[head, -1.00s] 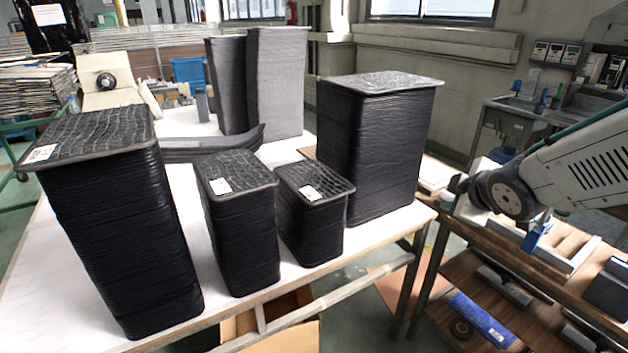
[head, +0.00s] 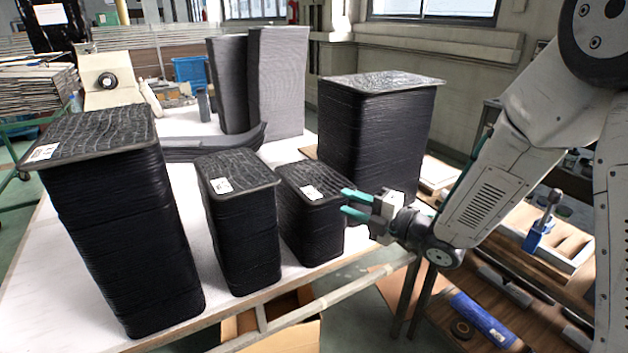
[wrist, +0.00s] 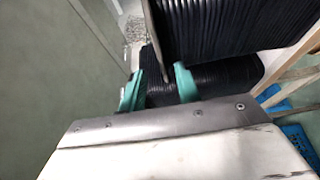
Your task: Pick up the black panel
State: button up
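Black panels stand in tall stacks on the white table, each with a crinkled top panel. The smallest stack's top panel (head: 312,177) has a white label and a raised rim. Other top panels are the narrow one (head: 237,177) to its left, the large left one (head: 95,133) and the large back right one (head: 382,82). Which one is meant cannot be told. My gripper (head: 345,202) has green fingers, parted and empty, at the right end of the smallest stack, near its rim. In the wrist view, my gripper (wrist: 160,88) faces ribbed black stack sides (wrist: 215,35); contact cannot be told.
Tall grey stacks (head: 278,85) and a dark curved piece (head: 215,148) stand at the back of the white table (head: 192,222). A wooden bench (head: 550,275) with tools is at the right. An open cardboard box (head: 285,335) sits below the front edge.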

aim_at(334, 199)
jog(key=x, duration=0.4)
jog(key=shift+s+a+f, duration=0.15)
jog(key=shift+s, duration=0.05)
grip_shut()
